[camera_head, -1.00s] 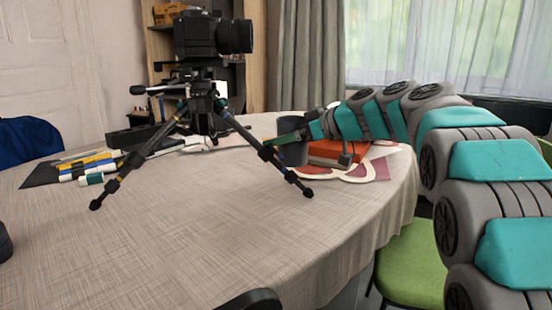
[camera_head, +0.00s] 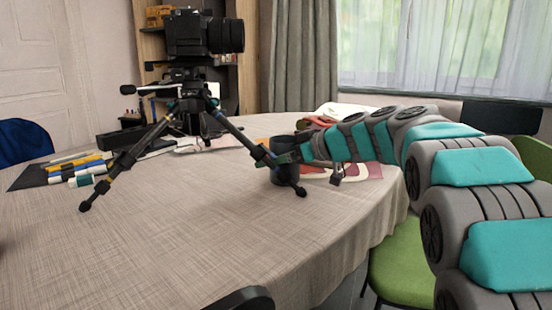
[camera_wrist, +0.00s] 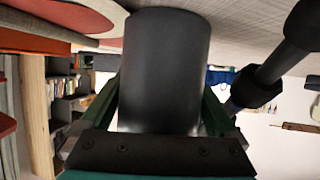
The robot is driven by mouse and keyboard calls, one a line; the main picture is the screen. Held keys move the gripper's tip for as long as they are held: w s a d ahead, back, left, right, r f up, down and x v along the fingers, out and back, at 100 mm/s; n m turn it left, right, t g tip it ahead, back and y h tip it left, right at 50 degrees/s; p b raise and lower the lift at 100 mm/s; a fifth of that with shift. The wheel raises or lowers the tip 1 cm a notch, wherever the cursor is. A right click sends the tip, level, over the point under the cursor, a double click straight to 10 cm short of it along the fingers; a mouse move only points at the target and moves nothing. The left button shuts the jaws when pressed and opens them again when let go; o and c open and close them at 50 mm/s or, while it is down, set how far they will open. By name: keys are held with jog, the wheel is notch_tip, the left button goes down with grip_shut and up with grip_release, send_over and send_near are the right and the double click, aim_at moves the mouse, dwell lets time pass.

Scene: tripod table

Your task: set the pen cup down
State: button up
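The pen cup (camera_head: 281,143) is a dark grey cylinder near the right side of the table, right behind the tripod's right front leg. In the wrist view the pen cup (camera_wrist: 165,65) fills the middle, with a green finger against each side. My gripper (camera_head: 287,158) is shut on it; the wrist view shows the gripper (camera_wrist: 160,105) too. The cup looks upright and is at or close above the tablecloth; I cannot tell whether its base touches. The tripod leg partly covers the cup, and no pens show in it.
The black camera tripod (camera_head: 190,101) stands on the round table (camera_head: 200,230), its right front leg very close to the cup. Markers (camera_head: 80,166) lie at the left. Red and patterned papers (camera_head: 362,170) lie behind my gripper. The front middle of the table is clear.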

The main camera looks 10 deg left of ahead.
jog(key=shift+r, duration=0.15)
jog(key=shift+d+r, duration=0.1)
jog(key=shift+d, duration=0.05)
jog(key=v, duration=1.1)
jog(key=shift+s+d+r, duration=0.1)
jog(key=shift+s+d, duration=0.1)
jog(key=shift+d, duration=0.1)
